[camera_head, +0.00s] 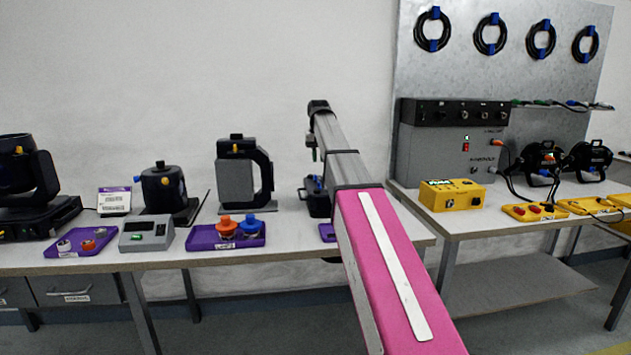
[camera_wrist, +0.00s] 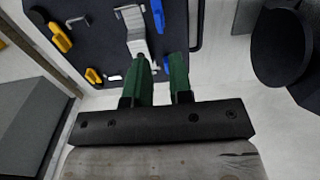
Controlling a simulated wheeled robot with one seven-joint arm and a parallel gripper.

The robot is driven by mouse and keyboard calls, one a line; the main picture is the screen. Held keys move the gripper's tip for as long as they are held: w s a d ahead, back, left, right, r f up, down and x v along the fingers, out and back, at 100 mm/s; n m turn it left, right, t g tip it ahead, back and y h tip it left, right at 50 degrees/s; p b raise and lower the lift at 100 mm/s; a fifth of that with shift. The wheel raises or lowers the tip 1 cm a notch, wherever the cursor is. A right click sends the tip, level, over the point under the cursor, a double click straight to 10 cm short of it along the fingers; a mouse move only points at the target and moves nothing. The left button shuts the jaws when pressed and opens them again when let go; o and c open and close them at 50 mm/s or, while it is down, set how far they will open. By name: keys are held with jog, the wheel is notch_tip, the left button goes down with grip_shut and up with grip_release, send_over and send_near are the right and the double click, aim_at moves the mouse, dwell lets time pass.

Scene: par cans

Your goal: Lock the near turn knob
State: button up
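My gripper (camera_wrist: 161,62) shows two green fingers standing apart with a gap between them and nothing held in it. In the wrist view the fingers point at a dark panel (camera_wrist: 110,42). It carries a long yellow piece (camera_wrist: 61,37), a small yellow piece (camera_wrist: 93,76) and blue pieces (camera_wrist: 158,15). A silver bracket (camera_wrist: 137,34) lies just past the tip of the left finger. I cannot tell which piece is the near turn knob. In the head view my gripper (camera_head: 312,150) hangs above a small black device (camera_head: 315,197), which my arm partly hides.
A large black lamp (camera_head: 240,185) and a smaller one (camera_head: 163,188) stand left of my arm. A purple tray (camera_head: 200,242) with orange and blue knobs lies at the table's front. The right table holds a yellow box (camera_head: 452,195) and a grey unit (camera_head: 440,155).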

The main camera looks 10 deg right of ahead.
aim_at(319, 182)
notch_tip(319, 182, down, 9)
jog(key=shift+f, duration=0.2)
dwell(0.3)
grip_shut()
